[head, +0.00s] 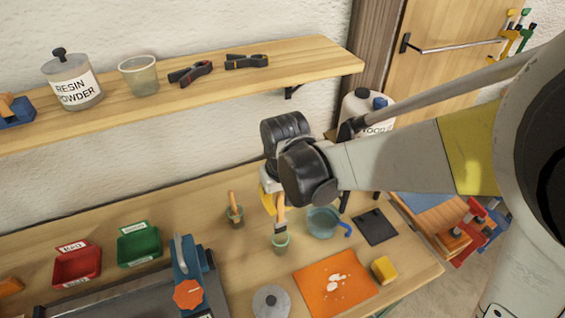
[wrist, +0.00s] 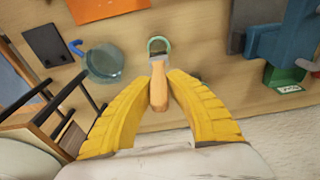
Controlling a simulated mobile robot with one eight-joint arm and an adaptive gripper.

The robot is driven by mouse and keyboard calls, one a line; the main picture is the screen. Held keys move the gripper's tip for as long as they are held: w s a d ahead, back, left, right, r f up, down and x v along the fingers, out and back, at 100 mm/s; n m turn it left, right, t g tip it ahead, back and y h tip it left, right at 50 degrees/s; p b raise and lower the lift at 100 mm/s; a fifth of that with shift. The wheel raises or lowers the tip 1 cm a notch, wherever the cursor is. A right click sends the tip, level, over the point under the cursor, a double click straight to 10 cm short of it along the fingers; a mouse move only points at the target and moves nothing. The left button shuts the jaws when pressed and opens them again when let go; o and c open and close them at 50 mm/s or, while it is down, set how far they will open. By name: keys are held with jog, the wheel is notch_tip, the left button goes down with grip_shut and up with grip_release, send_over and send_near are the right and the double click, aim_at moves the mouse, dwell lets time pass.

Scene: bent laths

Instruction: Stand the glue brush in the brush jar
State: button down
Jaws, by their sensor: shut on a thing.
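The glue brush has a wooden handle (head: 281,218) and hangs roughly upright in my gripper (head: 275,203). My yellow fingers are shut on the handle, which also shows between them in the wrist view (wrist: 158,90). A small greenish jar (head: 280,246) stands on the bench directly below, and its rim shows in the wrist view (wrist: 160,42). The brush's lower end is at the jar's mouth. I cannot tell how far inside it is.
A second small jar (head: 236,216) with a wooden-handled tool stands behind left. The shelf (head: 215,92) runs above.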

aim_at(279, 222)
jog(key=shift+f+b, duration=2.9)
jog(key=shift+f, duration=0.9)
jog(key=c, duration=1.3)
grip_release()
jog(key=shift+c, duration=0.2)
jog(key=r, duration=0.4)
jog(key=s+r, duration=0.1)
jog(key=r, duration=0.7)
jog(key=shift+s+d, duration=0.2)
jog(key=shift+d, duration=0.05)
jog(key=s+d+f+m+t+b, duration=0.1)
jog(key=s+d+m+t+b, duration=0.1)
jog(key=d, duration=0.8)
jog(key=s+d+f+m+t+b, duration=0.1)
jog(key=s+d+m+t+b, duration=0.1)
jog(key=s+d, duration=0.4)
jog(key=d+m+t, duration=0.1)
jog(key=d+t, duration=0.1)
jog(key=d, duration=0.3)
jog(key=shift+d+h, duration=0.2)
jog(key=shift+h, duration=0.1)
